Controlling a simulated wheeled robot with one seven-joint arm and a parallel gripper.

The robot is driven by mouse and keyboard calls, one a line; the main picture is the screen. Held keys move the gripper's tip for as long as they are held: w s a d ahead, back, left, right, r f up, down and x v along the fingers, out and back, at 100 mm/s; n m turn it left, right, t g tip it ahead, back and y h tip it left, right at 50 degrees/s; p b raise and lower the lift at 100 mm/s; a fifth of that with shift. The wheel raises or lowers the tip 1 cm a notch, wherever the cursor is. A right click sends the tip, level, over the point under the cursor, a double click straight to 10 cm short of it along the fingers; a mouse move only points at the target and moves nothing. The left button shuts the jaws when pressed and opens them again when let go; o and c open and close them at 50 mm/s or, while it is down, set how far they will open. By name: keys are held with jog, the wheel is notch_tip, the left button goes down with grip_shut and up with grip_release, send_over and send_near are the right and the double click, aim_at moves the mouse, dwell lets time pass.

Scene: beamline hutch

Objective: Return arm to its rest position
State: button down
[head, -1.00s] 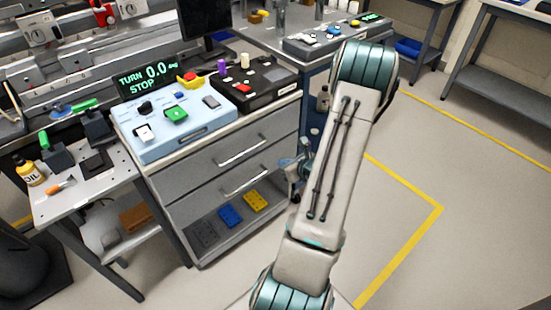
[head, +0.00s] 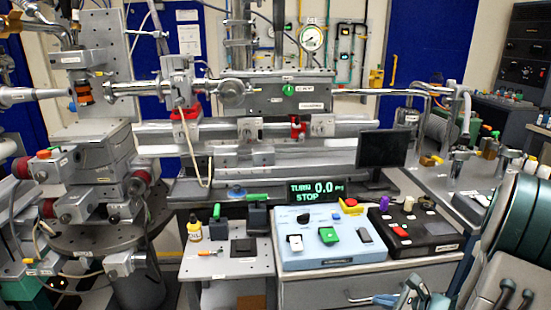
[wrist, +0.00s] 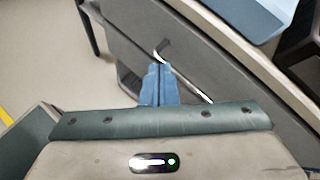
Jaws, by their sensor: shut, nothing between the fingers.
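My gripper (wrist: 158,68) is in the wrist view with its blue fingers together and nothing between them. It points at the grey drawer front (wrist: 125,40), apart from or close to it; the gap is hard to judge. A pale handle (wrist: 207,97) shows just beyond the fingers. In the head view my gripper (head: 412,288) is low at the right, in front of the cabinet below the black control box. My arm (head: 500,275) fills the lower right corner there and hides part of the bench.
The blue control box (head: 330,257) and black control box (head: 425,240) stand on the cabinet. The display (head: 318,191) reads TURN 0.0 STOP. A small side table (head: 225,265) holds an oil bottle (head: 194,232). Beamline hardware fills the back. Floor shows left in the wrist view.

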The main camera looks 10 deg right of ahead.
jog(key=s+a+r+n+g+p, duration=0.2)
jog(key=s+a+r+n+g, duration=0.15)
jog(key=a+r+n, duration=0.4)
jog(key=s+a+r+n+g+p, duration=0.3)
jog(key=a+r+n+g, duration=0.1)
jog(key=a+r+n, duration=0.3)
jog(key=s+a+r+n+h+p, duration=0.2)
jog(key=s+r+n+h+p, duration=0.2)
jog(key=s+r+n, duration=0.3)
notch_tip(320, 180, up, 3)
jog(key=n+h, duration=0.1)
jog(key=n, duration=0.3)
jog(key=shift+s+a+t+h+p, duration=0.2)
jog(key=shift+a+t+h+p, duration=0.1)
jog(key=shift+a+t+h, duration=0.1)
